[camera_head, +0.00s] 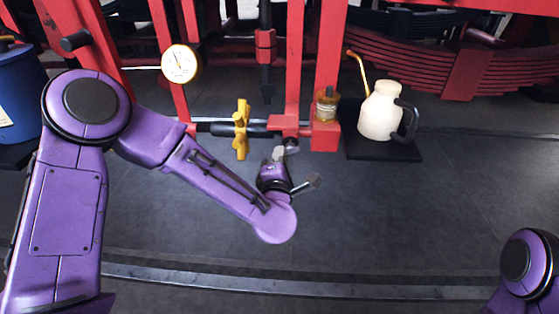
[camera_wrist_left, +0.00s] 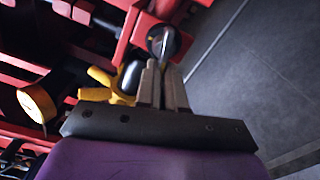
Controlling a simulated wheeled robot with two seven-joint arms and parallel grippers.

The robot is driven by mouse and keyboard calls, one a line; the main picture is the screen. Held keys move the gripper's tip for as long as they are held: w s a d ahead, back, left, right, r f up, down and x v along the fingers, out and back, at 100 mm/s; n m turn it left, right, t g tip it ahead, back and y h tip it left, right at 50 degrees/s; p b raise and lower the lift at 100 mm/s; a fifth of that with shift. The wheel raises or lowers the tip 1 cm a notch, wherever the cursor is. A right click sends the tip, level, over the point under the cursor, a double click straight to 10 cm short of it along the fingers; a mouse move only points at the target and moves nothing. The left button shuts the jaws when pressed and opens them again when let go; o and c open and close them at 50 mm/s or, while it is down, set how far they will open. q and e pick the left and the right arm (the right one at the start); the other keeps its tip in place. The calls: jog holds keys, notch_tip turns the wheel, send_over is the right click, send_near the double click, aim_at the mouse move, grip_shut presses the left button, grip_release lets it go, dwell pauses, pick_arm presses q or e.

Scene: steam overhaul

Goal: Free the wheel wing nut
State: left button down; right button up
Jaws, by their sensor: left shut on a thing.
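The yellow wing nut (camera_head: 241,129) sits on a horizontal rod between red frame posts in the head view. It also shows in the left wrist view (camera_wrist_left: 100,88), left of the fingers and partly hidden. My left gripper (camera_head: 279,154) is to the right of and lower than the wing nut in the head view. Its fingers (camera_wrist_left: 163,66) are close together, shut on a small dark round-ended fitting (camera_wrist_left: 163,41) by the red bracket. The fingers partly hide the hold. My right gripper is out of view; only part of that arm shows at the lower right.
A white gauge (camera_head: 180,64) hangs at the upper left. An amber jar (camera_head: 326,105) stands at the red post. A cream oil can (camera_head: 379,111) stands on a dark mat (camera_head: 354,147) to the right. A blue drum (camera_head: 18,85) is at far left. The floor in front is clear.

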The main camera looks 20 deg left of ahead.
pick_arm(q)
jog(key=shift+d+n, duration=0.1)
jog(key=shift+n, duration=0.3)
jog(key=c, duration=1.4)
grip_release()
jog(key=shift+o, duration=0.8)
jog(key=shift+w+d, duration=0.1)
jog(key=shift+d, duration=0.05)
jog(key=b+v, duration=0.1)
jog(key=v, duration=0.9)
jog(key=shift+s+b, duration=0.3)
